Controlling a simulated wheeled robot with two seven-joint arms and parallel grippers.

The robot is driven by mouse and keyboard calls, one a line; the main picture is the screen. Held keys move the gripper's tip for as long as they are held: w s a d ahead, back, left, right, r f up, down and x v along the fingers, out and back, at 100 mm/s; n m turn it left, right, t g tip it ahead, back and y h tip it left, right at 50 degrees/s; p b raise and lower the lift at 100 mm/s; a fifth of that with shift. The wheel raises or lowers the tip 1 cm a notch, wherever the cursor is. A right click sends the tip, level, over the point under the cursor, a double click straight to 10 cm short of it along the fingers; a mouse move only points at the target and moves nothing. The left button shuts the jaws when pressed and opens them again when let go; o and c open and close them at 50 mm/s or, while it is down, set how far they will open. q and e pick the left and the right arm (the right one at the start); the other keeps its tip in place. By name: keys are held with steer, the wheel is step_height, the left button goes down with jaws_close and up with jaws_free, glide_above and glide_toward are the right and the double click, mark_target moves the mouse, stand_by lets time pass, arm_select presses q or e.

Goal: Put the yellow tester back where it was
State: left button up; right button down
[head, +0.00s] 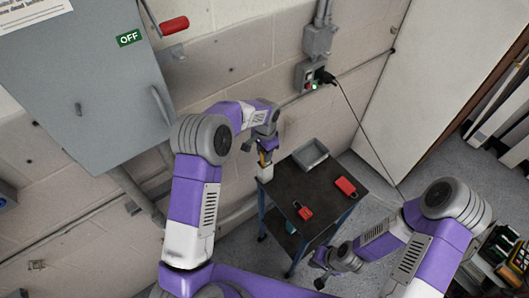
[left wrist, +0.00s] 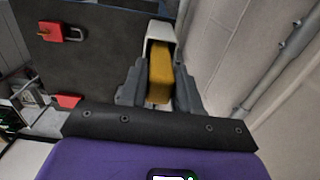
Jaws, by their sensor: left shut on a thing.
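The yellow tester (left wrist: 160,72) is between the fingers of my left gripper (left wrist: 158,88), which is shut on it. In the head view the tester (head: 264,159) points down from my left gripper (head: 266,149) over the left edge of the dark cart. A white holder (head: 265,173) is just below it. In the left wrist view the tester's far end overlaps the mouth of the white holder (left wrist: 161,29); how deep it sits is hidden. My right gripper (head: 322,272) is low in front of the cart, small and dark, with its fingers unclear.
The cart top (head: 318,184) carries a grey tray (head: 310,154), a red padlock (head: 304,210) and a red object (head: 345,187). A grey cabinet (head: 90,80) marked OFF is on the wall. A black cord (head: 357,122) hangs from the wall socket past the cart.

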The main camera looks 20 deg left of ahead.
arm_select(q)
steer(key=o, duration=1.1)
steer(key=shift+c, duration=0.2)
step_height(320, 180, up, 12)
steer(key=shift+w+d, duration=0.1)
